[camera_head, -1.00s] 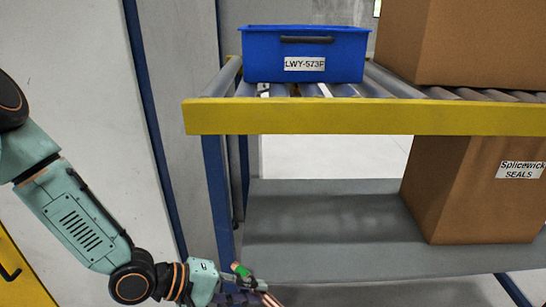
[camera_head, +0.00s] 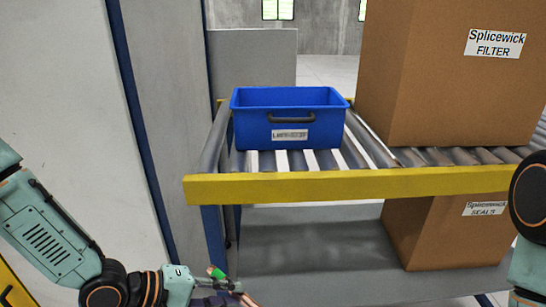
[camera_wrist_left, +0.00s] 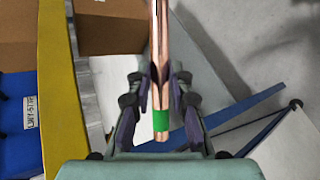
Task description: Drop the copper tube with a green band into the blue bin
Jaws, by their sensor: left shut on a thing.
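The blue bin (camera_head: 291,117) stands upright on the roller conveyor, with a dark handle and a white label on its front. Its left part also shows at the edge of the left wrist view (camera_wrist_left: 17,120). My left gripper (camera_head: 225,284) is low in front of the shelf, below and left of the bin. It is shut on the copper tube (camera_wrist_left: 161,50), gripping it near the green band (camera_wrist_left: 161,120). The green band also shows in the head view (camera_head: 216,272). The tube's far end is outside the frames. Part of my right arm shows at the right edge; its gripper is hidden.
A yellow rail (camera_head: 350,184) runs along the conveyor's front edge. A large cardboard box (camera_head: 440,80) stands right of the bin. Another box (camera_head: 425,240) sits on the grey lower shelf (camera_head: 310,245). A grey wall panel (camera_head: 165,100) stands at left.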

